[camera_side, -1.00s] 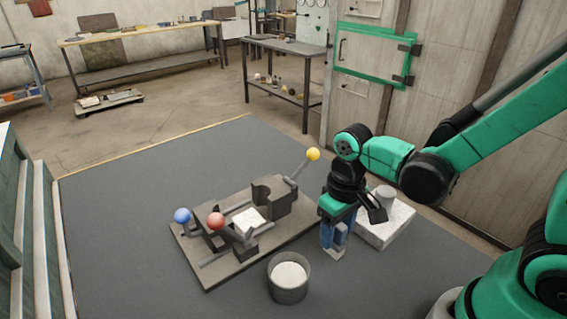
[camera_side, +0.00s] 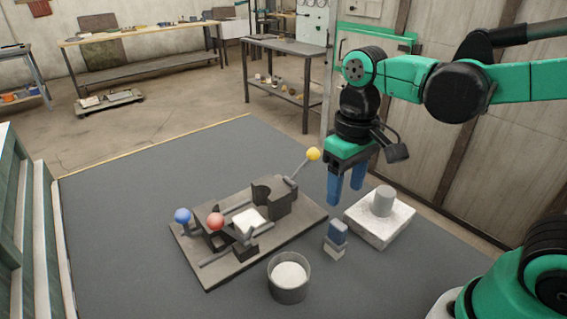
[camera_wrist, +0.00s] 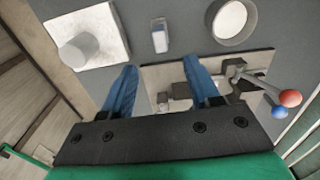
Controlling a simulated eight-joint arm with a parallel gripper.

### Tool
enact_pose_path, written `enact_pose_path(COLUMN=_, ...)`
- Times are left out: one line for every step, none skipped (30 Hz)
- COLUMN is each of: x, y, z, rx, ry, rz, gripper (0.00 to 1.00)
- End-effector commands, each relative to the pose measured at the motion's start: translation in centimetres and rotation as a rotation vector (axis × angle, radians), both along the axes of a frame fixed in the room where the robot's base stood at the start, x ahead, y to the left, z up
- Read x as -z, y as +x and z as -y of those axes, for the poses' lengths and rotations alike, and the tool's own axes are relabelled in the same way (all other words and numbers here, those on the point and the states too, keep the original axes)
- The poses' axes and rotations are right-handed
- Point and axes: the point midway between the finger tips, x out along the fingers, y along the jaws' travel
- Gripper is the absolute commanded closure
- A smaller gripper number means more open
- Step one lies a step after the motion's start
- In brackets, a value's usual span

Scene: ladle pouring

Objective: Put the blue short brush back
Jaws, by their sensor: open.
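The blue short brush (camera_side: 337,237) stands on the grey mat, with a blue upper part and a pale lower part. It stands between the white block and the round container. It also shows in the wrist view (camera_wrist: 159,38), beyond the fingertips. My gripper (camera_side: 346,202) is open and empty, above the brush and apart from it. Its two blue fingers also show in the wrist view (camera_wrist: 160,68).
A white block (camera_side: 362,229) with a grey cylinder stands right of the brush. A round container (camera_side: 288,292) with white contents stands in front. A dark fixture plate (camera_side: 207,277) with blue, red and yellow ball-ended levers lies to the left. The mat's far left is clear.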

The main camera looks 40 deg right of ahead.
Motion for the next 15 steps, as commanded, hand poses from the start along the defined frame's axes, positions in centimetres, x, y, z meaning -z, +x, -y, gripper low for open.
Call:
enact_pose_path(x=-0.7, y=0.0, z=0.0, rx=0.000, ry=0.000, rz=0.000, gripper=0.45)
enact_pose_path(x=-1.0, y=0.1, z=0.0, rx=0.000, ry=0.000, rz=0.000, gripper=0.45)
enact_pose_path(x=-1.4, y=0.1, z=0.0, rx=0.000, ry=0.000, rz=0.000, gripper=0.45)
enact_pose_path(x=-1.7, y=0.0, z=0.0, rx=0.000, ry=0.000, rz=0.000, gripper=0.45)
enact_pose_path(x=-1.9, y=0.0, z=0.0, rx=0.000, ry=0.000, rz=0.000, gripper=0.45)
enact_pose_path(x=-2.1, y=0.0, z=0.0, rx=0.000, ry=0.000, rz=0.000, gripper=0.45)
enact_pose_path(x=-2.3, y=0.0, z=0.0, rx=0.000, ry=0.000, rz=0.001, gripper=0.45)
enact_pose_path(x=-2.4, y=0.0, z=0.0, rx=0.000, ry=0.001, rz=0.005, gripper=0.45)
enact_pose_path(x=-2.4, y=0.0, z=0.1, rx=0.001, ry=0.002, rz=0.022, gripper=0.45)
enact_pose_path(x=-2.3, y=0.0, z=0.2, rx=0.001, ry=0.004, rz=0.045, gripper=0.45)
enact_pose_path(x=-2.2, y=0.0, z=0.3, rx=0.002, ry=0.007, rz=0.077, gripper=0.45)
enact_pose_path(x=-1.9, y=0.1, z=0.6, rx=0.002, ry=0.010, rz=0.135, gripper=0.45)
enact_pose_path(x=-1.6, y=0.2, z=0.8, rx=0.003, ry=0.013, rz=0.185, gripper=0.45)
enact_pose_path(x=-1.4, y=0.3, z=1.0, rx=0.004, ry=0.014, rz=0.239, gripper=0.45)
enact_pose_path(x=-1.1, y=0.5, z=1.3, rx=0.003, ry=0.015, rz=0.312, gripper=0.45)
